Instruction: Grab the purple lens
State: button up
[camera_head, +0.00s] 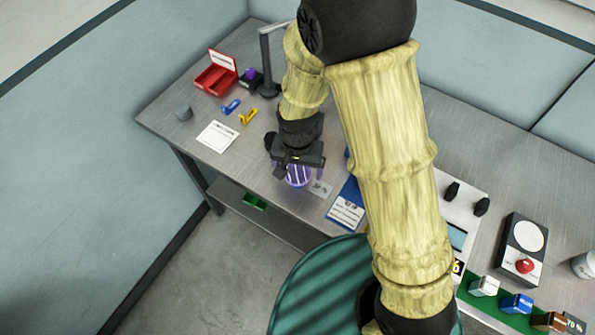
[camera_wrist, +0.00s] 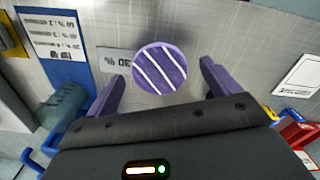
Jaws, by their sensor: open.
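The purple lens (camera_wrist: 160,68) is a round purple disc with white diagonal stripes. In the wrist view it lies between and slightly beyond the two purple fingertips of my gripper (camera_wrist: 162,82). The fingers are spread apart, with a visible gap on each side of the disc. In the head view the lens (camera_head: 298,177) shows partly below my gripper (camera_head: 297,166), near the table's front edge. The gripper body covers part of it there. I cannot tell the height gap between fingers and lens.
A small grey label (camera_head: 320,188) and a blue card (camera_head: 346,205) lie to the right of the lens. A white card (camera_head: 217,137), a yellow piece (camera_head: 248,117), a blue piece (camera_head: 230,107) and a red bin (camera_head: 215,78) are left. A dark stand (camera_head: 268,88) rises behind.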

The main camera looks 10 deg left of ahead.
aim_at(298, 172)
jog(key=c, duration=1.1)
jog(key=shift+o, duration=0.2)
jog(key=shift+r, duration=0.1)
notch_tip(298, 172, up, 10)
